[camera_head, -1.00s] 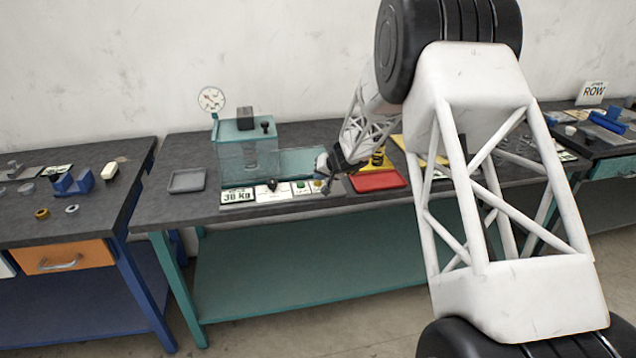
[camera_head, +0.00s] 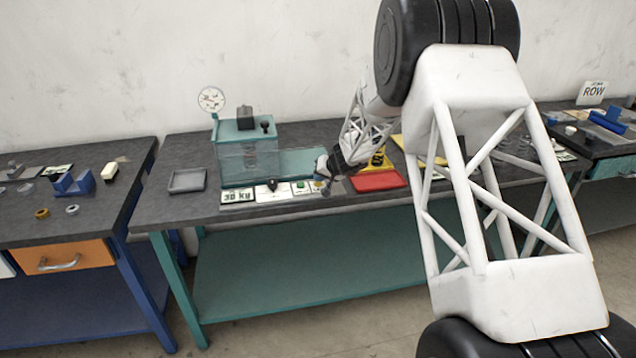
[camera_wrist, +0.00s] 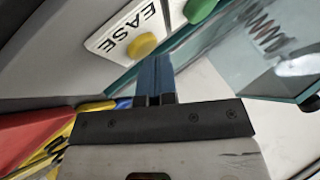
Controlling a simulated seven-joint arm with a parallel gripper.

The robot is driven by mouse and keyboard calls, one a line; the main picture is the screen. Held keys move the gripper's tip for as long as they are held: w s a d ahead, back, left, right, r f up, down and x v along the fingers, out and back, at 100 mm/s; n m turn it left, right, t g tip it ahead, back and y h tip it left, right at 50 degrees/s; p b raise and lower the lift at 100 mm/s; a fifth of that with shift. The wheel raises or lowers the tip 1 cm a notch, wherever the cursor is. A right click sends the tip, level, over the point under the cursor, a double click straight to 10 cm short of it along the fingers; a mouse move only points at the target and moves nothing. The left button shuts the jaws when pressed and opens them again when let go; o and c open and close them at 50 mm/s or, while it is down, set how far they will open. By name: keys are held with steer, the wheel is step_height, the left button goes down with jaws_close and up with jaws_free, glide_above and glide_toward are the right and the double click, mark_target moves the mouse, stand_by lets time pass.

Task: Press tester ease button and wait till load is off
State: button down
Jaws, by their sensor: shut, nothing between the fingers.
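The tester (camera_head: 247,158) is a teal press with a clear guard and a round dial gauge (camera_head: 211,99), standing on the middle bench. Its front panel carries a "30 kg" plate (camera_head: 238,195), a black knob (camera_head: 272,184) and a green button (camera_head: 299,184). In the wrist view the yellow ease button (camera_wrist: 142,46) sits on a white plate marked EASE (camera_wrist: 130,27). My gripper (camera_wrist: 153,62) is shut and empty, its blue fingertips just beside the yellow button. Whether they touch it, I cannot tell. In the head view my gripper (camera_head: 324,178) is at the panel's right end.
A grey tray (camera_head: 187,181) lies left of the tester. A red tray (camera_head: 378,181) and yellow-black parts lie right of my gripper. A spring (camera_wrist: 263,33) shows behind the clear guard in the wrist view. Side benches hold small parts.

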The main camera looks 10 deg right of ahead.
steer(key=shift+r, duration=3.5)
